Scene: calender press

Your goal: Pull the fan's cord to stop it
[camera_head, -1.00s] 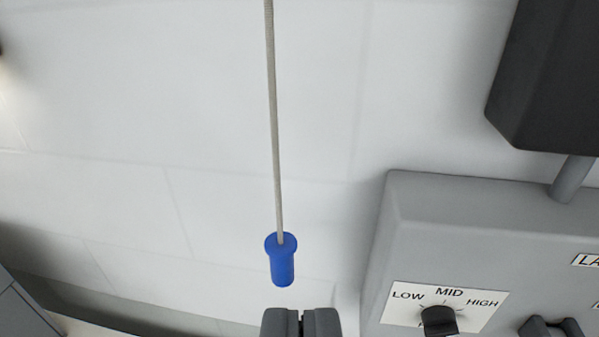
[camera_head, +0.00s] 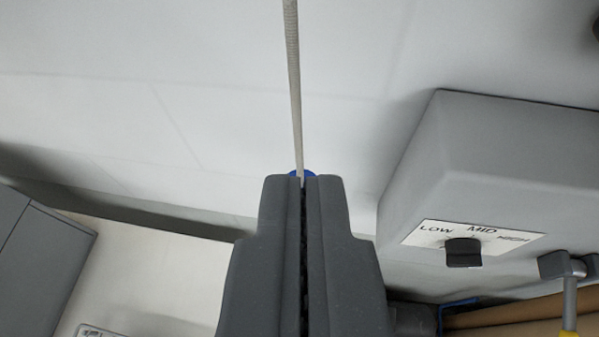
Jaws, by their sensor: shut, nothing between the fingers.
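The fan's cord (camera_head: 292,80) is a thin pale line running down from the top edge of the view to a blue handle (camera_head: 301,173). Only the top rim of the blue handle shows; the rest is hidden behind my gripper (camera_head: 303,182). My gripper points up the picture at the handle, with its two dark grey fingers shut and nothing held between them. The fingertips overlap the handle in the view; I cannot tell whether they touch it. The fan itself is not in view.
A grey control box (camera_head: 500,160) with a LOW-MID-HIGH knob (camera_head: 463,251) stands close on the right. Brown rolls (camera_head: 515,315) and a yellow-tipped lever (camera_head: 570,295) lie below it. A grey cabinet (camera_head: 40,260) is at lower left. The pale wall behind the cord is clear.

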